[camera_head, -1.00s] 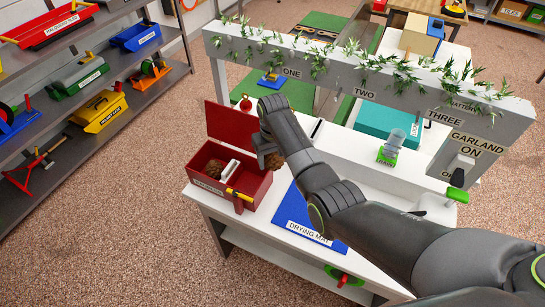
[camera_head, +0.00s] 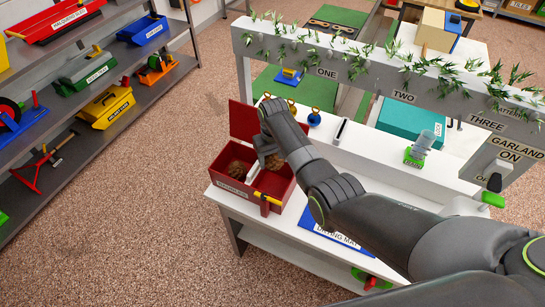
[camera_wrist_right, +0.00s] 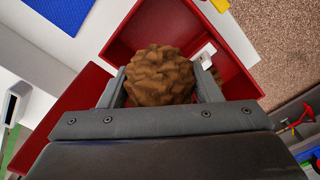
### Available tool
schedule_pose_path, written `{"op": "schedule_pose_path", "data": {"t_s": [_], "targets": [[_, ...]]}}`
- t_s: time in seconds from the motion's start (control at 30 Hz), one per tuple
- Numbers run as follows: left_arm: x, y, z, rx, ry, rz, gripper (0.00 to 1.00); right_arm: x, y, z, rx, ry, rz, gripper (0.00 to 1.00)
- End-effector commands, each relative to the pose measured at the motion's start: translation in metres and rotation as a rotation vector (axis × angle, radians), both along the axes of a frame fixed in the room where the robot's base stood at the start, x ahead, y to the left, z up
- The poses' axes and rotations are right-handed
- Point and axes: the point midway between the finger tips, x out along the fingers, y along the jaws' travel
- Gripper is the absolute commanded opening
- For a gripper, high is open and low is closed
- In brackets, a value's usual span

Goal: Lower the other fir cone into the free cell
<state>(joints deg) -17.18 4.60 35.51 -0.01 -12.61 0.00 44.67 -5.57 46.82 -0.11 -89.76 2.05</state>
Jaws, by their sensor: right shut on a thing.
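The red box (camera_head: 284,192) stands on the white bench with its lid (camera_head: 246,122) raised. A white divider (camera_head: 252,174) splits it into two cells. One brown fir cone (camera_head: 238,169) lies in the left cell. The right cell (camera_head: 270,183) shows a bare red floor. My right gripper (camera_head: 268,158) is over the box near the back of the right cell. In the right wrist view it is shut on the other fir cone (camera_wrist_right: 160,75), with red walls beyond. The cone's height above the floor is unclear. My left gripper is not in view.
A yellow-handled latch (camera_head: 267,198) is at the box's front. The blue drying mat (camera_head: 325,226) lies to the right, partly under my arm. Small ornaments (camera_head: 314,117) stand behind the box. A garlanded beam (camera_head: 370,75) spans the bench's back.

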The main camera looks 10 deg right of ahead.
Motion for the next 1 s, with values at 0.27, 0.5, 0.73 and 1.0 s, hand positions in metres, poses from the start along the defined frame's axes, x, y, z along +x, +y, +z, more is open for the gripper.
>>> {"op": "schedule_pose_path", "data": {"t_s": [0.27,0.5,0.73,1.0], "targets": [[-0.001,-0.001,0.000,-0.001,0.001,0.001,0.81,0.000,0.000,0.000,0.000,0.000,0.000,0.36],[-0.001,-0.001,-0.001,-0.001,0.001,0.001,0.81,0.000,0.000,-0.001,0.000,0.000,0.001,0.36],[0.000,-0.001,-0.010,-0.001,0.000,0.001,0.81,0.000,0.000,-0.013,0.000,0.000,0.001,0.36],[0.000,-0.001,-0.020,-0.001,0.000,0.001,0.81,0.000,0.000,-0.027,0.000,0.000,0.001,0.36]]}}
